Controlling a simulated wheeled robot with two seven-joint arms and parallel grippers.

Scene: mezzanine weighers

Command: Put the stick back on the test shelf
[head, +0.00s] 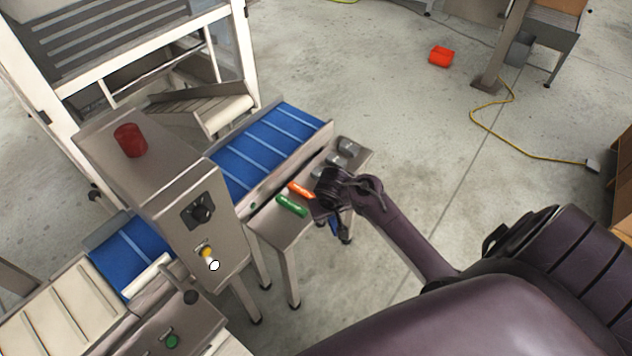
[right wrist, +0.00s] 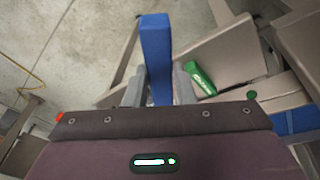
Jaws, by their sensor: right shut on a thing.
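The blue stick (right wrist: 156,55) is between the fingers of my right gripper (right wrist: 159,88) in the right wrist view. The test shelf (head: 272,229) is a narrow metal ledge beside the blue belt. A green stick (head: 291,206) and an orange stick (head: 301,190) lie on it, to the left of my gripper. The green stick also shows in the right wrist view (right wrist: 201,79). My left gripper is out of view.
Several grey weights (head: 347,146) sit at the shelf's far end. The blue belt (head: 262,150) runs behind the shelf. A metal control cabinet (head: 172,190) with a red lamp (head: 130,140) stands to the left. Open concrete floor lies right of the shelf.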

